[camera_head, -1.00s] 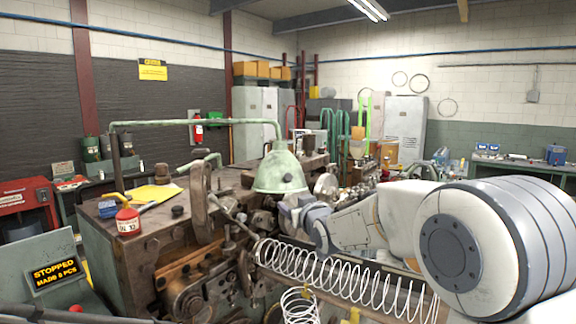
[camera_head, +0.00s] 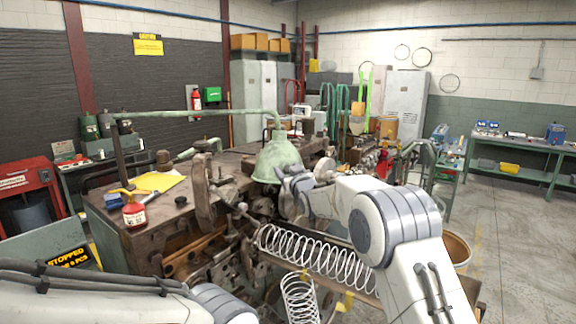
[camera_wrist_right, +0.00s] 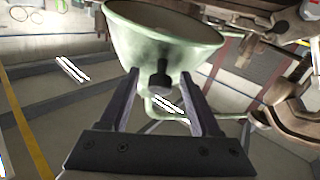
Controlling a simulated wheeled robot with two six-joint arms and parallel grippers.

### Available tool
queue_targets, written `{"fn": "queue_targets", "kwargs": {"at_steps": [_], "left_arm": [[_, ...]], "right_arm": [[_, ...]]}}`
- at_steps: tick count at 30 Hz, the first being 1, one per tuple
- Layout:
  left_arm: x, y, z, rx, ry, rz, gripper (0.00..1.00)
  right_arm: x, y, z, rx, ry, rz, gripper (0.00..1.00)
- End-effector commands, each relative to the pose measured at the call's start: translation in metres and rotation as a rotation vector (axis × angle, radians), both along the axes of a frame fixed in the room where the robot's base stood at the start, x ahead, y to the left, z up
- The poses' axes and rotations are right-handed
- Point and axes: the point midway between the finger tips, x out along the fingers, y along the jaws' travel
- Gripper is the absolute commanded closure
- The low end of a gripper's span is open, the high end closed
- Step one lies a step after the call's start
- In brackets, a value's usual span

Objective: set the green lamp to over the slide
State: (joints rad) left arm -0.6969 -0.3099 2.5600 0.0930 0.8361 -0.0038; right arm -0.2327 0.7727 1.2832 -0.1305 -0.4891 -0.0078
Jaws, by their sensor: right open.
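The green lamp (camera_head: 277,158) is a bell-shaped shade hanging from a green pipe arm (camera_head: 190,115) over the machine. My right gripper (camera_head: 287,180) is at the shade's lower right edge in the head view. In the right wrist view the shade (camera_wrist_right: 165,35) fills the top, and a dark knob (camera_wrist_right: 160,76) on it stands between the open fingers of my right gripper (camera_wrist_right: 159,80). I cannot tell whether the fingers touch it. Which machine part is the slide is not clear. My left arm enters at the lower left; its gripper is out of frame.
A coiled wire spring (camera_head: 318,252) lies along the machine's front, with another coil (camera_head: 300,298) below it. A red oil can (camera_head: 134,214) and a yellow paper (camera_head: 157,182) lie on the machine top. A dark sign reading "STOPPED" (camera_head: 72,258) is at the lower left. The floor at right is open.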

Motion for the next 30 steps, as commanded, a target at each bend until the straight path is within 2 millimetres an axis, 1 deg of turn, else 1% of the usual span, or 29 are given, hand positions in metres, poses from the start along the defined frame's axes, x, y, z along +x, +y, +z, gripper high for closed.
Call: {"fn": "queue_targets", "kwargs": {"at_steps": [8,9,11,12,14,30], "left_arm": [[0.0,0.0001,0.0007,0.0,0.0,0.0,0.5],[0.0,0.0001,0.0007,0.0,0.0,0.0,0.5],[0.0,0.0001,0.0007,0.0,0.0,0.0,0.5],[-0.0001,0.0,0.0007,0.0,0.0,0.0,0.5],[0.0,0.0001,0.0007,0.0,0.0,0.0,0.5],[0.0001,0.0,0.0008,0.0,0.0,0.0,0.5]], "right_arm": [[0.0016,0.0006,-0.0009,0.0,0.001,0.0,0.36],[0.0015,0.0005,-0.0008,0.0,0.001,0.0,0.4],[0.0016,0.0004,-0.0007,0.0,0.001,0.0,0.63],[0.0015,0.0004,-0.0007,0.0,0.001,0.0,0.78],[0.0015,0.0004,-0.0007,0.0,0.001,0.0,1.0],[0.0015,0.0003,-0.0003,0.0,0.0,0.0,1.0]]}}
